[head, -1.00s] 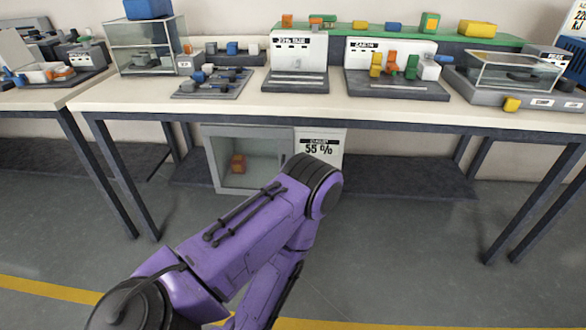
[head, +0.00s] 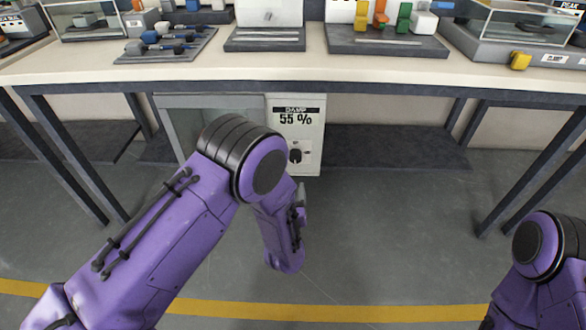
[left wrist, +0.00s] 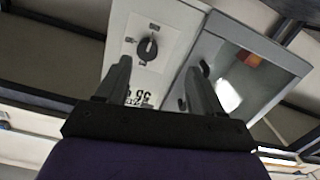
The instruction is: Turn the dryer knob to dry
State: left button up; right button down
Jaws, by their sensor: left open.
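The dryer (head: 310,115) is a pale cabinet under the table, with a label reading DAMP and 55 %. Its black knob (head: 296,156) sits below the display, with a light pointer mark. In the left wrist view the knob (left wrist: 148,49) is on the white panel, ahead of my left gripper (left wrist: 165,66). That gripper is open and empty. The knob lies between the finger lines, nearer the left finger, and appears apart from both. In the head view my left arm hides part of the dryer door. My right gripper is out of view; only part of that arm shows.
The dryer's windowed door (left wrist: 235,80) is beside the panel, with an orange block (left wrist: 248,58) behind it. The tabletop (head: 270,70) overhangs the dryer, with table legs at both sides. The floor in front is clear.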

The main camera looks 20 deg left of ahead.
aim_at(296, 159)
pick_arm(q)
jog(key=shift+t, duration=0.5)
jog(key=x, duration=0.3)
jog(key=r+b+x, duration=0.1)
jog(key=x, duration=0.3)
jog(key=d+b+x, duration=0.1)
jog(key=x, duration=0.2)
jog(key=shift+w+r, duration=0.35)
jog(key=shift+w, duration=0.15)
jog(key=shift+w+r, duration=0.1)
jog(key=shift+w, duration=0.35)
jog(key=c, duration=1.1)
